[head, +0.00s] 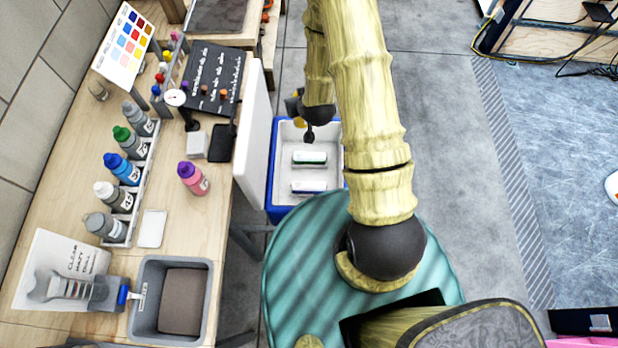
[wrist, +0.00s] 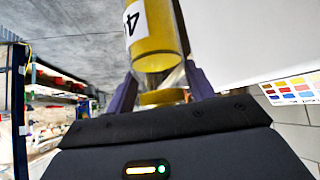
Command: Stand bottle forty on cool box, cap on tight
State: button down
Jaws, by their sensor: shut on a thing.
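In the wrist view a clear bottle (wrist: 158,38) of yellow liquid is between the purple fingers of my gripper (wrist: 163,90), which is shut on it. A yellow cap or collar (wrist: 163,98) shows at its near end; whether it is tight cannot be told. Its white label shows a 4, the rest cut off. In the head view a small yellow patch (head: 299,123) shows by my gripper, over the cool box; my arm hides part of this. The blue cool box (head: 271,190) stands open on the floor, its white lid (head: 253,135) raised on the left.
The bench on the left holds a rack (head: 143,188) of several bottles, a pink bottle with purple cap (head: 192,178), a phone-like slab (head: 220,143) and a grey bin (head: 209,290). The floor to the right is largely clear.

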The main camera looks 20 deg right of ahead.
jog(key=s+a+f+n+g+y+b, duration=0.1)
jog(key=f+n+y+b, duration=0.1)
jog(key=f+b, duration=0.6)
jog(key=s+a+f+n+g+y+b, duration=0.1)
jog(key=a+f+n+y+b, duration=0.1)
jog(key=f+n+b, duration=0.2)
jog(key=s+a+f+n+g+y+b, duration=0.1)
jog(key=f+n+y+b, duration=0.1)
jog(key=f+b, duration=0.9)
jog(key=n+b, duration=0.1)
jog(key=b, duration=0.2)
jog(key=shift+a+f+n+y+b, duration=0.3)
jog(key=shift+a+n, duration=0.05)
jog(key=shift+n, duration=0.05)
notch_tip(320, 180, down, 6)
jog(key=b, duration=0.1)
jog(key=shift+w+f, duration=0.15)
jog(key=shift+a+f+b, duration=0.1)
jog(key=shift+f+b, duration=0.55)
jog(key=shift+f, duration=1.2)
